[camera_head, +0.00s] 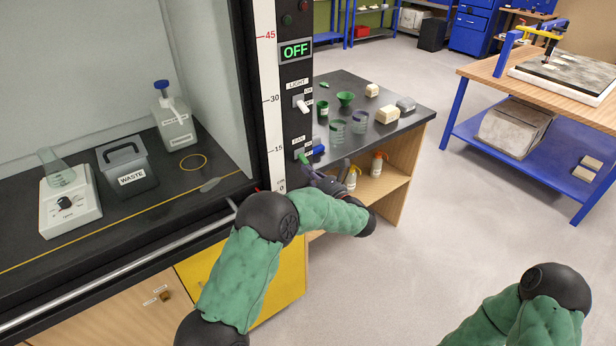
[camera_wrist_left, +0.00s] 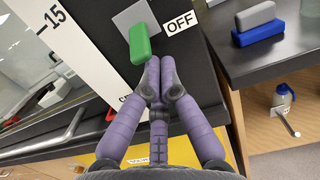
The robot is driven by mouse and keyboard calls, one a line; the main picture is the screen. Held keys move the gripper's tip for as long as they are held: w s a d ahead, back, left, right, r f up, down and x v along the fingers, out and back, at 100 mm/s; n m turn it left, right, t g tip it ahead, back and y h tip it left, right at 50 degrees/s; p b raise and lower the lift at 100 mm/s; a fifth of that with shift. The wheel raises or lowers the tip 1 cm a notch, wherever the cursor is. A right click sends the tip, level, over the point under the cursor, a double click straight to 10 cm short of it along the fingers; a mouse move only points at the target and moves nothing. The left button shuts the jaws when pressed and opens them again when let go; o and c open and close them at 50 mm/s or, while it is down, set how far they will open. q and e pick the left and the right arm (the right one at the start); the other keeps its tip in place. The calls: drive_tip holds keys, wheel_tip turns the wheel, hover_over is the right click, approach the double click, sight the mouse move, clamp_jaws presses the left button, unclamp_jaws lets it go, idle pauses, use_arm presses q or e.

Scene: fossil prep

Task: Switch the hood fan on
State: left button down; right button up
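The fan switch is a green lever (camera_head: 301,155) on a grey plate, low on the hood's black post under a fan label. In the left wrist view the green lever (camera_wrist_left: 139,44) sits beside a label reading OFF (camera_wrist_left: 180,22). The display (camera_head: 295,51) higher on the post reads OFF in green. My left gripper (camera_head: 311,172) is just below the lever. In the wrist view its purple fingers (camera_wrist_left: 160,68) are together with nothing between them, tips close to the lever's lower end; I cannot tell if they touch. My right gripper is out of view.
A light switch (camera_head: 301,103) sits above the fan lever. The side bench (camera_head: 403,135) right of the post holds cups, a funnel and blocks. The hood holds a scale (camera_head: 70,212), a waste bin (camera_head: 126,165) and a bottle (camera_head: 172,120). Open floor lies to the right.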

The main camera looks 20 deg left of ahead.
sight(308, 164)
use_arm(q)
drive_tip(key=shift+r, duration=0.1)
idle(0.3)
drive_tip(key=shift+s+d+r+h+p, duration=0.15)
drive_tip(key=shift+h+p, duration=0.25)
drive_tip(key=shift+p, duration=0.4)
drive_tip(key=r+g+h+p, duration=0.1)
drive_tip(key=p, duration=0.4)
drive_tip(key=r+g+h+p, duration=0.1)
drive_tip(key=g+h+p, duration=0.1)
drive_tip(key=p, duration=0.2)
drive_tip(key=d+r+g+h+p, duration=0.1)
drive_tip(key=r+h+p, duration=0.1)
drive_tip(key=p, duration=0.3)
drive_tip(key=shift+s+g+p, duration=0.3)
drive_tip(key=shift+s, duration=0.05)
drive_tip(key=shift+f, duration=0.45)
drive_tip(key=shift+r+p, duration=0.3)
drive_tip(key=shift+r, duration=0.55)
